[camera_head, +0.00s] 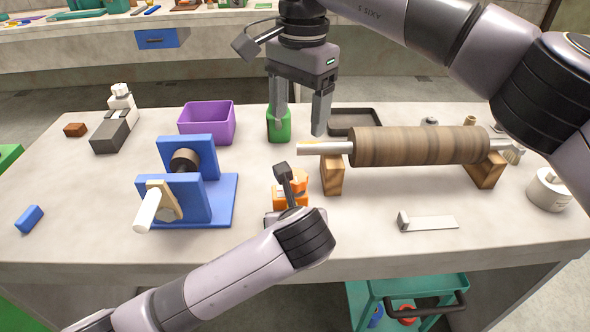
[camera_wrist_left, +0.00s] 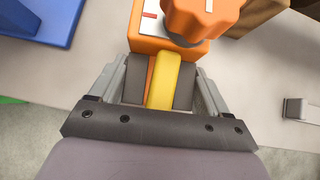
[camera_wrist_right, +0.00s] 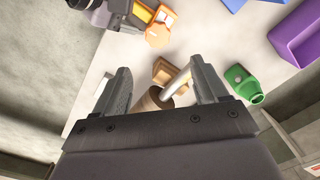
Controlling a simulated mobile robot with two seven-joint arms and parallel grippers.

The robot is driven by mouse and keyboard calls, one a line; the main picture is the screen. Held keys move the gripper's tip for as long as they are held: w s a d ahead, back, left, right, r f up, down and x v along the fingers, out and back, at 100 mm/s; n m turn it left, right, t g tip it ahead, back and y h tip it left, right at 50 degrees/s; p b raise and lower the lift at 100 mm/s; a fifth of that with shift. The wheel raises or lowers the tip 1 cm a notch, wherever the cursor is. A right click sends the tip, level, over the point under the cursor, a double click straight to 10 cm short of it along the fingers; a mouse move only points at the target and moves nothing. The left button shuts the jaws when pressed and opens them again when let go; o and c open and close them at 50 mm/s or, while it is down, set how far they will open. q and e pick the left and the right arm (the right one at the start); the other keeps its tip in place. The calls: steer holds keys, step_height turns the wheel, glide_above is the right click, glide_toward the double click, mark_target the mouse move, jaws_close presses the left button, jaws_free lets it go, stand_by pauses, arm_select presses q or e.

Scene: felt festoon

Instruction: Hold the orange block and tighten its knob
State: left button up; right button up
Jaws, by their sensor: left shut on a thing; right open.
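The orange block (camera_head: 279,197) stands on the table near its front edge, partly hidden by my left wrist in the head view. In the left wrist view the block (camera_wrist_left: 192,50) has a yellow bar (camera_wrist_left: 162,82) toward me and a ribbed orange knob (camera_wrist_left: 203,18) with a white mark. My left gripper (camera_wrist_left: 160,84) is shut on the yellow bar. My right gripper (camera_head: 298,122) is open and empty, above the table and farther back than the block. In the right wrist view the knob (camera_wrist_right: 157,34) lies beyond the open fingers.
A brown roller (camera_head: 420,146) on wooden supports stands close to the right of the block. A blue stand with a crank (camera_head: 222,200) is at left. A green piece (camera_head: 278,126), a purple bin (camera_head: 207,122) and a dark tray (camera_head: 355,119) are behind. The front middle-left table is clear.

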mark_target(295, 177)
steer(key=shift+n, duration=0.3)
steer(key=f, duration=1.2)
steer(key=shift+s+a+f, duration=0.1)
steer(key=shift+s+a, duration=0.2)
steer(key=c, duration=1.1)
